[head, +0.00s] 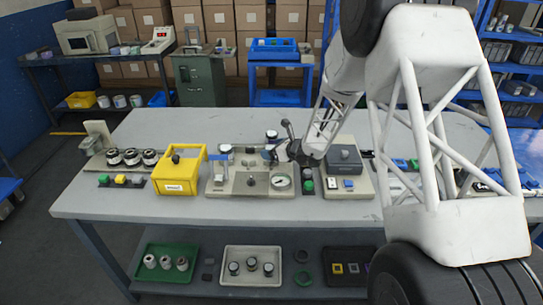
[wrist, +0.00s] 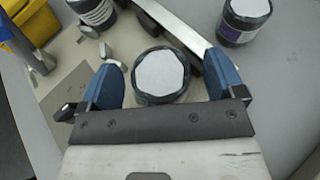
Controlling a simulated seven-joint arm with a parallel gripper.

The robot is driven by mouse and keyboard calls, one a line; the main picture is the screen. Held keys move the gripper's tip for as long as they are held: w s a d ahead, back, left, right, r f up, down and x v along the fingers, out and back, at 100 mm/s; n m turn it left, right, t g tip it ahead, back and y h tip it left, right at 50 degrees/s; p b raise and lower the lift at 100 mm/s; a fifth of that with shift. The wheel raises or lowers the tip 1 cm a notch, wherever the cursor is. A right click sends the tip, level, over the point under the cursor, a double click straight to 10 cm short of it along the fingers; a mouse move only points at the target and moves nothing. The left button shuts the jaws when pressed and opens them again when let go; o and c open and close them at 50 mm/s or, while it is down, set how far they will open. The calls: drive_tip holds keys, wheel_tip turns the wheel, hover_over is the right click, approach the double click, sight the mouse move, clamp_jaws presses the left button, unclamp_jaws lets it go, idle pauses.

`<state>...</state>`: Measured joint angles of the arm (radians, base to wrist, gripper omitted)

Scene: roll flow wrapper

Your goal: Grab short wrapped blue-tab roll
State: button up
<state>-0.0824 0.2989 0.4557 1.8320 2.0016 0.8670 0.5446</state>
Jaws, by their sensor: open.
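In the wrist view, a roll with a dark wrapped rim and a pale round top (wrist: 162,76) stands upright between the two blue fingers of my gripper (wrist: 165,70). The fingers are open, one on each side, with a visible gap to the left; contact on the right is not clear. I see no blue tab on this roll, and its height is hidden from above. In the head view, my gripper (head: 272,154) is low over the middle of the bench fixture (head: 230,185), and the roll between the fingers is hard to make out.
The wrist view shows a purple-labelled roll (wrist: 245,20) at upper right and another roll (wrist: 92,12) at upper left. In the head view, a yellow box (head: 176,186) stands left of the fixture, and a grey-lidded unit (head: 345,158) stands right. The front bench strip is clear.

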drive_tip(key=shift+w+a+f, duration=0.15)
drive_tip(key=shift+w+a, duration=0.05)
drive_tip(key=shift+a, duration=0.05)
idle(0.4)
drive_tip(key=c, duration=1.1)
drive_tip(key=shift+r, duration=0.8)
wheel_tip(320, 180, up, 2)
drive_tip(key=s+d, duration=0.1)
drive_tip(key=s, duration=0.4)
drive_tip(key=s+d+r, duration=0.1)
drive_tip(key=s, duration=0.4)
drive_tip(key=s+d, duration=0.1)
drive_tip(key=s, duration=0.4)
drive_tip(key=shift+s+d+r, duration=0.2)
drive_tip(key=shift+s+d, duration=0.1)
